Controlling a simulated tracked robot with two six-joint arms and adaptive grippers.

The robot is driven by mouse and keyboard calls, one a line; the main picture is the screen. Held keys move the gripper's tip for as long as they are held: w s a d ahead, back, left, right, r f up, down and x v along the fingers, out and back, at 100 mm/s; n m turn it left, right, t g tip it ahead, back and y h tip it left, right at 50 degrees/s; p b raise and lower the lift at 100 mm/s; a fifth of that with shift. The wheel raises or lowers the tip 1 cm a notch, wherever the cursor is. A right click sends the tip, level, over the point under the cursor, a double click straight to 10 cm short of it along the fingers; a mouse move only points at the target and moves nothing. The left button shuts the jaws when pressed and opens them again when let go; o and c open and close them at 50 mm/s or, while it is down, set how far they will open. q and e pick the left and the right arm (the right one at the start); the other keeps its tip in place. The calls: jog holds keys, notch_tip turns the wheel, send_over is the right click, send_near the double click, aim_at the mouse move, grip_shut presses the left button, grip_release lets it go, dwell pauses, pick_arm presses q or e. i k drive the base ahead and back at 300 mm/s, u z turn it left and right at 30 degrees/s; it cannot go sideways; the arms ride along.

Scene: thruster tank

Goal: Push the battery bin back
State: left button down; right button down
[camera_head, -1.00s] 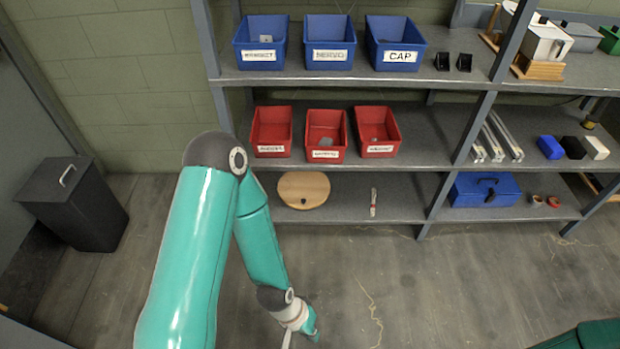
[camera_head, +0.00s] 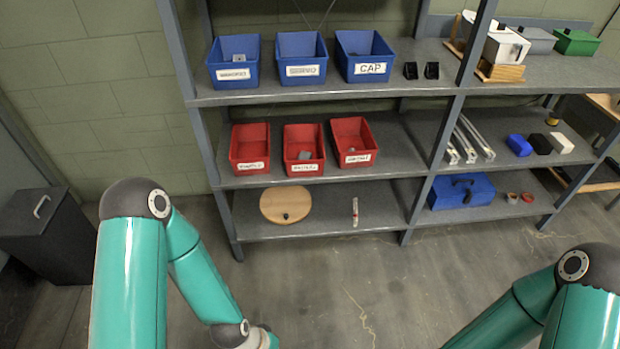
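Three red bins stand side by side on the middle shelf: a left one (camera_head: 250,145), a middle one (camera_head: 304,148) and a right one (camera_head: 353,140). Their white labels are too blurred to read, so I cannot tell which is the battery bin. The middle red bin's front sits slightly nearer the shelf edge than its neighbours. A small grey item shows inside it. My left arm hangs low, well in front of the shelf; its wrist meets the bottom picture edge and its gripper fingers are cut off. My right arm enters at lower right with its gripper out of frame.
Three blue bins (camera_head: 302,62) stand on the top shelf, one marked CAP. Grey shelf posts (camera_head: 432,160) rise to the right of the red bins. A round wooden lid (camera_head: 288,204) and a blue toolbox (camera_head: 461,190) lie below. The floor (camera_head: 340,285) ahead is clear.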

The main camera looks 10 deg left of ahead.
aim_at(300, 137)
jog(key=i, duration=1)
